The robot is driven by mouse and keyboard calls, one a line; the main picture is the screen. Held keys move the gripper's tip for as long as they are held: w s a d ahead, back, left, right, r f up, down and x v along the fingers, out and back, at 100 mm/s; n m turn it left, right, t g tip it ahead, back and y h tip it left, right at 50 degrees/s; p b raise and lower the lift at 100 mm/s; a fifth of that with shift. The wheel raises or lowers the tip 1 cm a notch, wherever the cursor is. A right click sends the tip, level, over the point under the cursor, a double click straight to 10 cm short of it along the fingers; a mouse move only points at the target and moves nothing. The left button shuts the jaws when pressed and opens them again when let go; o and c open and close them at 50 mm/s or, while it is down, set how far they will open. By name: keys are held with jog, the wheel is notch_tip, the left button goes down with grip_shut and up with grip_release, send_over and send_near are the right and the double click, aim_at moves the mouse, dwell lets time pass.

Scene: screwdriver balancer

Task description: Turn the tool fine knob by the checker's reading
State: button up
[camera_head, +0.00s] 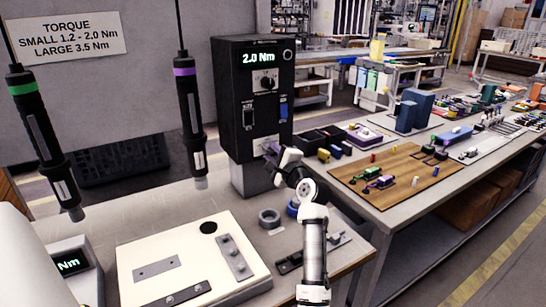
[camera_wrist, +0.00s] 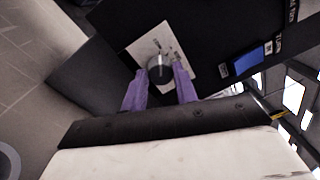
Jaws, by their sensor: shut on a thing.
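A round dial (camera_head: 265,83) sits below the display. My gripper (camera_head: 272,152) is at the lower front of the box and hides most of what it holds there. In the wrist view, my purple fingers are shut on a small dark round knob (camera_wrist: 160,69) on a white plate (camera_wrist: 146,48). The checker (camera_head: 78,268) at the lower left shows "Nm"; its number is hidden. Two screwdrivers hang at the left, one green-banded (camera_head: 40,140), one purple-banded (camera_head: 188,115).
A wall sign (camera_head: 66,34) reads small 1.2 - 2.0 Nm, large 3.5 Nm. A blue switch (camera_head: 283,108) is on the box, right of my gripper. A white fixture plate (camera_head: 140,240) lies on the bench, with tape rolls (camera_head: 269,217) beside it. A cluttered table stands at the right.

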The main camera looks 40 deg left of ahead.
dwell(0.4)
jog(key=o, duration=1)
jog(key=b+v, duration=0.2)
jog(key=v, duration=1.2)
jog(key=shift+f, duration=0.1)
jog(key=shift+a, duration=0.1)
